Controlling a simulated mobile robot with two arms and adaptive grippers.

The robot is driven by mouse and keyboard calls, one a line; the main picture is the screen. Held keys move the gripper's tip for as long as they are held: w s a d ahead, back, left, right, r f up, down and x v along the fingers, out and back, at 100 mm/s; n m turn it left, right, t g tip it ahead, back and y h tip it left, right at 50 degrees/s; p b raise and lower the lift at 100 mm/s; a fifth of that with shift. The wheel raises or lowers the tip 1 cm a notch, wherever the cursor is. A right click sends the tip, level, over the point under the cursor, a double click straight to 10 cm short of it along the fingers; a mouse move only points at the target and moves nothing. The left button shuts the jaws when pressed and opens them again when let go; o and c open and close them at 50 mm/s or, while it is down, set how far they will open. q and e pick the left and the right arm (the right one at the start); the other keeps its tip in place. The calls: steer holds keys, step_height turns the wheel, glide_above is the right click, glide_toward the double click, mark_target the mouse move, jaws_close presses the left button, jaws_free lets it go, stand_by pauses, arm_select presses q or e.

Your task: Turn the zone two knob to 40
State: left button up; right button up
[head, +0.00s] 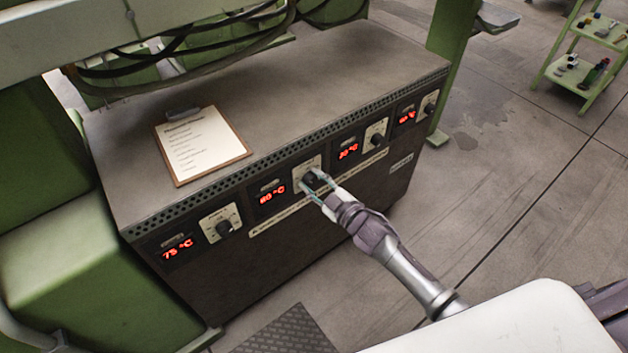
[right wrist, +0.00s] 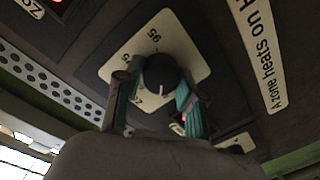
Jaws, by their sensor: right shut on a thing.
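A dark heater cabinet (head: 330,241) has a row of displays and round black knobs on white dial plates along its front. My right gripper (head: 311,184) is shut on the second knob from the left, with one finger on each side of it. The display (head: 272,196) left of that knob reads 60 °C in red. In the right wrist view, the knob (right wrist: 160,72) sits between the two fingers of my right gripper (right wrist: 157,100). Its white pointer line shows, and the dial plate (right wrist: 185,48) is partly hidden by the fingers. My left gripper is not in view.
Other knobs are the far left one (head: 224,228) beside a 75 °C display (head: 178,248), the third (head: 377,140) and the far right one (head: 429,109). A clipboard (head: 202,145) lies on the cabinet top. Green machine frames stand around.

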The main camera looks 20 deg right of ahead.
steer(key=shift+n, duration=1.2)
steer(key=o, duration=1.1)
steer(key=shift+s, duration=0.15)
steer(key=shift+s+d+f, duration=0.1)
steer(key=shift+s, duration=0.2)
steer(key=v, duration=1.1)
steer(key=shift+s, duration=0.1)
